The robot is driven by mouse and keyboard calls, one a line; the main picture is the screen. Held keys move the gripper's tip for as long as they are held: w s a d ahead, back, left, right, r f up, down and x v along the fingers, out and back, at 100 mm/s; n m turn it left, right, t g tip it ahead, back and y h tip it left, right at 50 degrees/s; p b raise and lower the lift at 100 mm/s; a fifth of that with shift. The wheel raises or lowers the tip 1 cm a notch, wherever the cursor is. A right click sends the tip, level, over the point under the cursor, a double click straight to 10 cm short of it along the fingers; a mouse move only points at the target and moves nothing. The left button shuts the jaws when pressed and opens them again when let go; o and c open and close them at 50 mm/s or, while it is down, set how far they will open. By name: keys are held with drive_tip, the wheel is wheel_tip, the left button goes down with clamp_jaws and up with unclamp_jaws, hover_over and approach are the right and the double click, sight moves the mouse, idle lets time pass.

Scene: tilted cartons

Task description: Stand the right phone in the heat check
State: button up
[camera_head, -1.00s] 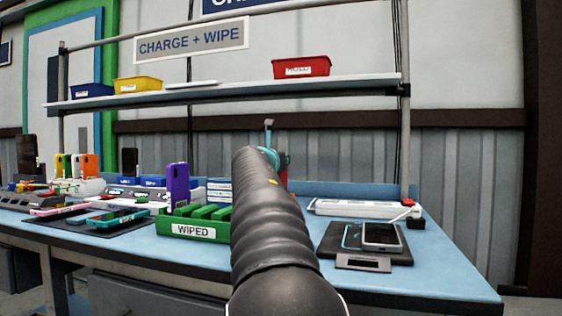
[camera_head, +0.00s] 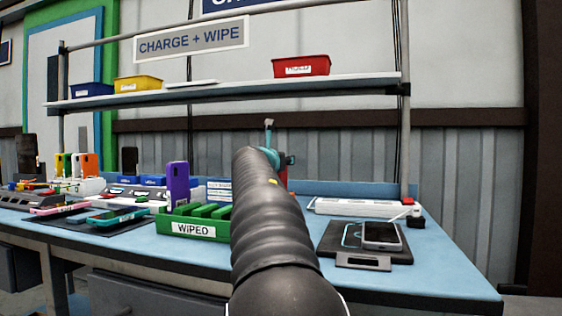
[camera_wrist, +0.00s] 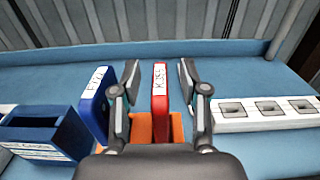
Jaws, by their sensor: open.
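In the wrist view a red phone-shaped slab (camera_wrist: 160,92) with a white label stands upright in an orange holder (camera_wrist: 142,128). My gripper (camera_wrist: 160,70) is open, with one finger on each side of the red slab and gaps showing. A blue slab (camera_wrist: 95,100) with a white label leans just left of my left finger. The holder's lower part is hidden by my gripper. In the head view my arm hides most of this spot. I cannot tell which thing is the heat check, as no such label is readable.
A blue bin (camera_wrist: 45,135) stands left of the slabs and a white power strip (camera_wrist: 265,112) lies right. A green WIPED rack (camera_head: 195,227) with a purple phone (camera_head: 178,184) is left of my arm. A black pad holds a phone (camera_head: 382,236) at right.

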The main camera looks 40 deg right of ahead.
drive_tip(key=shift+a, duration=0.1)
drive_tip(key=v, duration=1.2)
drive_tip(key=shift+r, duration=0.1)
wheel_tip(320, 180, up, 7)
drive_tip(key=p, duration=0.7)
idle(0.3)
